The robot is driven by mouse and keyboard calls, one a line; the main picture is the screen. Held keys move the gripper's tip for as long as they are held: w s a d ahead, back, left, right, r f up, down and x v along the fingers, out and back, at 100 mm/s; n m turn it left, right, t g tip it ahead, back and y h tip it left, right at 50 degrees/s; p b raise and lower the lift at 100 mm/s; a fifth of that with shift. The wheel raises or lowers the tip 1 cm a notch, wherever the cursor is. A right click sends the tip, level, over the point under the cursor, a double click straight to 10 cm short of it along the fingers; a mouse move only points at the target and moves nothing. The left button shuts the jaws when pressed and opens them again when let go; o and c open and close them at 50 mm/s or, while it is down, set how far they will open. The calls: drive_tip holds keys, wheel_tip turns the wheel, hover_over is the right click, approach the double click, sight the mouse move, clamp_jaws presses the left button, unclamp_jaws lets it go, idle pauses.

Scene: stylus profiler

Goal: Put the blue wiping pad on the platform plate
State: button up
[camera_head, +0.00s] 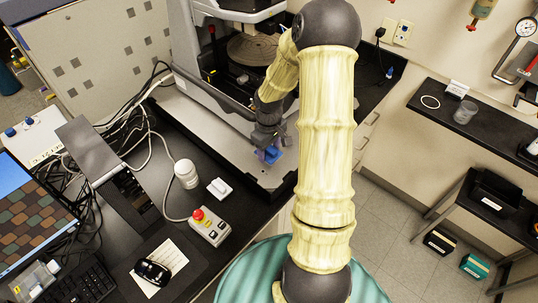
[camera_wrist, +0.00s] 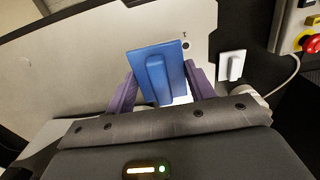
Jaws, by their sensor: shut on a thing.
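The blue wiping pad (camera_wrist: 157,72) is a flat blue block with a raised grip bar, seen in the wrist view between the two purple fingers of my gripper (camera_wrist: 160,88). My gripper is shut on it. In the head view the pad (camera_head: 271,154) shows at the tip of my gripper (camera_head: 267,151), over the front part of the pale platform plate (camera_head: 225,130) of the profiler. I cannot tell whether the pad touches the plate. The plate (camera_wrist: 80,65) also fills much of the wrist view behind the pad.
The profiler's round stage (camera_head: 250,48) stands at the back. A white jar (camera_head: 187,174), a small white block (camera_head: 220,188) and a control box with a red button (camera_head: 209,226) stand on the dark bench left of the plate. Cables lie further left.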

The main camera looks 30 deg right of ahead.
sight(269, 156)
drive_tip(key=shift+w, duration=0.1)
wheel_tip(269, 156, down, 3)
drive_tip(key=shift+f+p, duration=0.1)
drive_tip(key=shift+p, duration=0.35)
drive_tip(key=shift+a+f, duration=0.1)
drive_tip(key=shift+f, duration=0.15)
drive_tip(key=shift+s, duration=0.2)
drive_tip(key=shift+f, duration=0.15)
drive_tip(key=o, duration=0.9)
drive_tip(key=shift+o, duration=0.2)
drive_tip(key=shift+w, duration=0.1)
